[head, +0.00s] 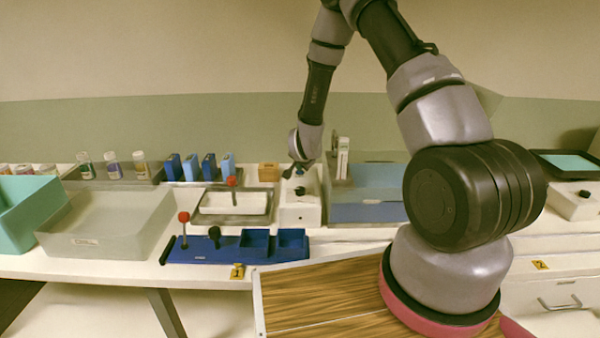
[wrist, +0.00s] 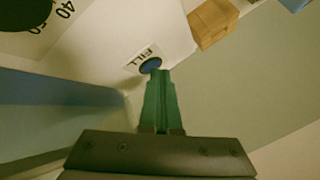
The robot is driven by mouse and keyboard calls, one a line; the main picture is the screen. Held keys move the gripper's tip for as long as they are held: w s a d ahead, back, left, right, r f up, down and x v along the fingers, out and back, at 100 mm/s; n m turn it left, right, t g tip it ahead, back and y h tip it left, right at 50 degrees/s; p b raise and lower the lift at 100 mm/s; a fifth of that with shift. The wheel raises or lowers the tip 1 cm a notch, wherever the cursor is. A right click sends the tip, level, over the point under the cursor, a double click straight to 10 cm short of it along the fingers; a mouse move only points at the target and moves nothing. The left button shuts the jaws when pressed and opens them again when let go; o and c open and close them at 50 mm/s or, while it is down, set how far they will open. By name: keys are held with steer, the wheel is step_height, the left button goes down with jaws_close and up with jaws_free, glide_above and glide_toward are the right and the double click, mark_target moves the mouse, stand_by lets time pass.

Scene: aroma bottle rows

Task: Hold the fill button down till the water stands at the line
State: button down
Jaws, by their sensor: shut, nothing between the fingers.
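The blue fill button (wrist: 151,65) sits beside a FILL label (wrist: 142,57) on a white box, which also shows in the head view (head: 301,213). My gripper (wrist: 161,76) is shut and empty, its green fingertips at the button's edge in the wrist view. I cannot tell whether they touch it or press it. In the head view my gripper (head: 301,167) is over the white box, small and dark. A clear tank (head: 378,174) with blue in its lower part stands just right of the box. I cannot make out a fill line.
A black knob with numbers (wrist: 25,14) is on the same box. A wooden block (wrist: 212,24) stands near. A white upright piece (head: 343,158) rises by the tank. A tray with a red-knobbed lever (head: 232,201) and a blue rack (head: 235,248) lie to the left.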

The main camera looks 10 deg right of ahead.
mark_target(300, 173)
steer(key=shift+r, duration=0.15)
stand_by(0.4)
steer(key=shift+r, duration=0.65)
steer(key=shift+r, duration=2.5)
